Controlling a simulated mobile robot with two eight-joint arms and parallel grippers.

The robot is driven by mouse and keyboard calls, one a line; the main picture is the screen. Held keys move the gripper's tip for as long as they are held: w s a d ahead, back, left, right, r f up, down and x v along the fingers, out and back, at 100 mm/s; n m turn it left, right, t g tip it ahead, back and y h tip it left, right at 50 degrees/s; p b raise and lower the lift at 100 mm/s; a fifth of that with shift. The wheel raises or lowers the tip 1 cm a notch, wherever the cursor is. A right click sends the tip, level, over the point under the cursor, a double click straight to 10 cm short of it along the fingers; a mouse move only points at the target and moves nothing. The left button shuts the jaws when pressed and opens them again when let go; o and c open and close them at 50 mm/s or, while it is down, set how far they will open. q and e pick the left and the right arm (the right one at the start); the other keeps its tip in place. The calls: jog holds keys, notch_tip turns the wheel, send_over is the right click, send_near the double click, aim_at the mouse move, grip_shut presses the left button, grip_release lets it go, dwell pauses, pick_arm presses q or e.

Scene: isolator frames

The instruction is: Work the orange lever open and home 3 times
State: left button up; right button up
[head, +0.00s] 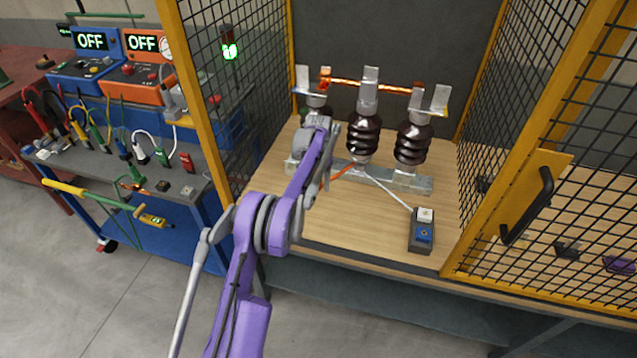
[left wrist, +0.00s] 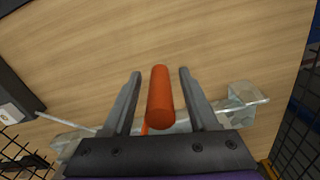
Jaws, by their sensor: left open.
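The orange lever (head: 343,172) shows in the head view as a thin orange rod low in front of the dark insulators, partly hidden by my left arm. In the left wrist view its round orange handle (left wrist: 160,95) stands between the two fingers of my left gripper (left wrist: 160,85). The fingers are open, with a gap on each side of the handle. In the head view the left gripper (head: 326,178) is inside the cage at the switch base, mostly seen from behind. I do not make out my right gripper.
The switch has dark ribbed insulators (head: 364,133) on a metal base (head: 415,183), with a copper bar (head: 368,86) on top. A yellow mesh door (head: 520,215) stands right. Wood (head: 330,228) in front is clear.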

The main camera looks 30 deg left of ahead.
pick_arm(q)
jog(key=shift+f, duration=0.1)
grip_shut()
dwell(1.4)
